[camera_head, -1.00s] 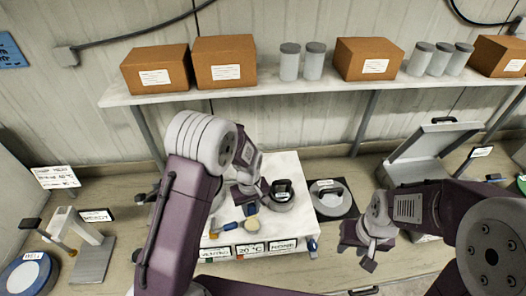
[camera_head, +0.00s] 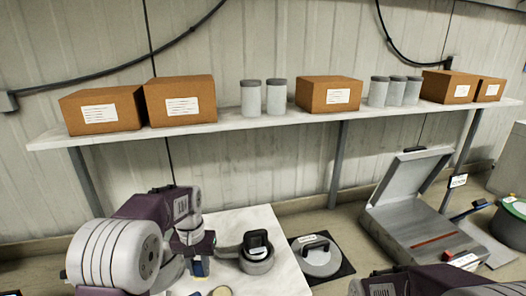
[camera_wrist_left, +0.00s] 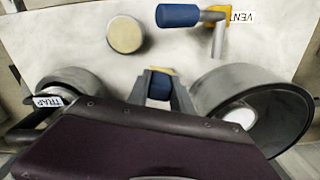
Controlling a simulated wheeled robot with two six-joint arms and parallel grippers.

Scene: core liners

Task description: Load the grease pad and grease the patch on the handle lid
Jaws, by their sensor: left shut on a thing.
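My left gripper (camera_head: 200,268) is over the white board, left of a grey round pot with a black handle (camera_head: 257,262). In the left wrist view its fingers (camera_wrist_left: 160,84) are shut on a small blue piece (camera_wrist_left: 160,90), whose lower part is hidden. A grey lid with a black handle (camera_head: 320,262) lies flat on a dark mat to the right; I cannot make out a patch on it. A round beige disc (camera_wrist_left: 126,34) lies on the board, apart from the fingers. My right gripper is below the head view's edge; only its arm shows.
A blue-handled tool (camera_wrist_left: 178,15) lies near a VENT label (camera_wrist_left: 240,15). Round pots stand on both sides of the left fingers, the right one (camera_wrist_left: 290,110) dark. An open grey case (camera_head: 405,218) stands at right. A shelf (camera_head: 220,128) with boxes and canisters spans the back.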

